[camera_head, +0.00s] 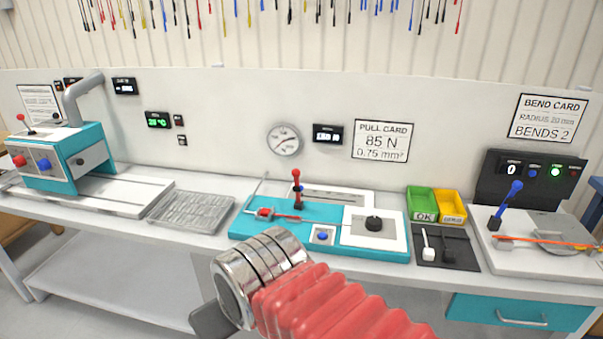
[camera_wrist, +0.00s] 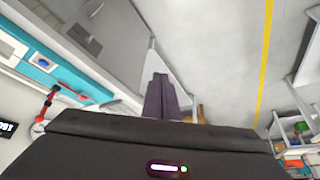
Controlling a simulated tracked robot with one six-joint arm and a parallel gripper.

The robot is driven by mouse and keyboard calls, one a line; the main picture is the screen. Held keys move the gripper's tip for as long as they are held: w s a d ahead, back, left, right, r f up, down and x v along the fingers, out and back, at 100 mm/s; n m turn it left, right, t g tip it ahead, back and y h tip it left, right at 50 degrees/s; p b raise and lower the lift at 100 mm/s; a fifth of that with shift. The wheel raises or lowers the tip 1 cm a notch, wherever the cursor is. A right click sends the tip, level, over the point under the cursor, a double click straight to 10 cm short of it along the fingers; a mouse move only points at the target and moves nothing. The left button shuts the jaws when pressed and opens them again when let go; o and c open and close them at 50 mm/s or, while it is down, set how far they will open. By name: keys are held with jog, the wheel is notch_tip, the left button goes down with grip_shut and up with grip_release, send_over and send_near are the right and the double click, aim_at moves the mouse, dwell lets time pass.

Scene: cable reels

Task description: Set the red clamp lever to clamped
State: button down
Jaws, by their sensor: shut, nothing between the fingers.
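The red clamp lever (camera_head: 297,187) stands roughly upright on the teal pull-test fixture (camera_head: 247,224) on the bench. It also shows in the wrist view, as a red lever (camera_wrist: 46,103) at the left edge. A thin red rod with a red block (camera_head: 265,213) lies across the fixture beside the lever's base. In the wrist view, my gripper (camera_wrist: 160,80) is shut and empty, pointing over the floor away from the lever. In the head view my wrist hangs in front of the bench; the fingertips are not visible there.
A metal tray (camera_head: 190,211) lies left. Green (camera_head: 421,202) and yellow (camera_head: 452,206) bins stand right. Open floor lies in front of the bench.

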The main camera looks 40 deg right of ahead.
dwell(0.3)
jog(key=w+d+r+m+t+y, duration=0.1)
jog(key=w+d+m+t+y, duration=0.15)
jog(key=w+d+m, duration=0.5)
jog(key=w+d+m+t+y, duration=0.1)
jog(key=w+d+m+y, duration=0.25)
jog(key=w+d, duration=0.8)
jog(key=w+d+f+m+t+h, duration=0.1)
jog(key=w+d+m+t+h, duration=0.1)
jog(key=d, duration=1.3)
jog(key=w+d+f+m+t+h, duration=0.2)
jog(key=d+m+t, duration=0.3)
jog(key=d, duration=1)
jog(key=shift+f+m+h, duration=0.3)
jog(key=shift+m+h, duration=0.6)
jog(key=shift+m, duration=0.2)
jog(key=shift+w, duration=0.15)
